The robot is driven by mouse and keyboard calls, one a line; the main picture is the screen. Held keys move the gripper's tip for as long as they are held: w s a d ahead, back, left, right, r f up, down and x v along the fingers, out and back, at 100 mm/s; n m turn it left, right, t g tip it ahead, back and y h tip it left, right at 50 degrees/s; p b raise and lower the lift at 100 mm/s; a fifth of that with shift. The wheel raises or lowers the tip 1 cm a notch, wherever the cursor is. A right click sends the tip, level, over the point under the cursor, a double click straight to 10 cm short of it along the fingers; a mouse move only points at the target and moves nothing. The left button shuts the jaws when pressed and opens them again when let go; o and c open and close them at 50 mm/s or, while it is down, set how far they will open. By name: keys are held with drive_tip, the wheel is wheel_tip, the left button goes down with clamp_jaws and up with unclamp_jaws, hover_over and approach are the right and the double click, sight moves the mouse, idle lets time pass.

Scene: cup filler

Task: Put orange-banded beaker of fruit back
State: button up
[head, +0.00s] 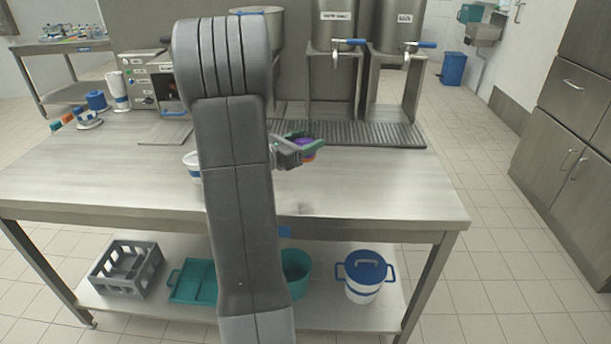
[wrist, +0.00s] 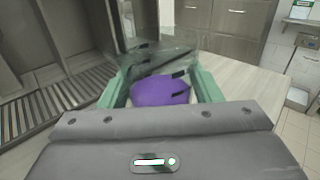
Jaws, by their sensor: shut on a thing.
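My gripper (head: 306,146) is out over the steel table, right of my arm, with green fingers on both sides of a clear beaker (wrist: 160,58). A bit of orange shows under the fingers in the head view. The fingers hide much of the beaker there. In the wrist view the gripper (wrist: 163,85) is shut on the beaker, whose clear wall stands out beyond the fingers.
Two dispensers (head: 334,22) with blue-handled taps stand behind a ribbed drip tray (head: 390,134). A white cup with a blue band (head: 192,170) is partly behind my arm. Blue and white vessels (head: 97,101) stand at the table's left. The table's right front (head: 400,190) is clear.

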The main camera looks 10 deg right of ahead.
drive_tip(key=shift+w+f, duration=0.25)
drive_tip(key=shift+f, duration=0.05)
wheel_tip(320, 180, down, 9)
drive_tip(key=shift+s+f+b, duration=0.1)
drive_tip(key=shift+s+b, duration=0.05)
drive_tip(key=shift+b, duration=0.15)
drive_tip(key=shift+f, duration=0.15)
drive_tip(key=o, duration=1.1)
drive_tip(key=shift+r, duration=0.3)
drive_tip(key=v, duration=1.2)
drive_tip(key=shift+f+b, duration=0.1)
drive_tip(key=shift+b, duration=0.3)
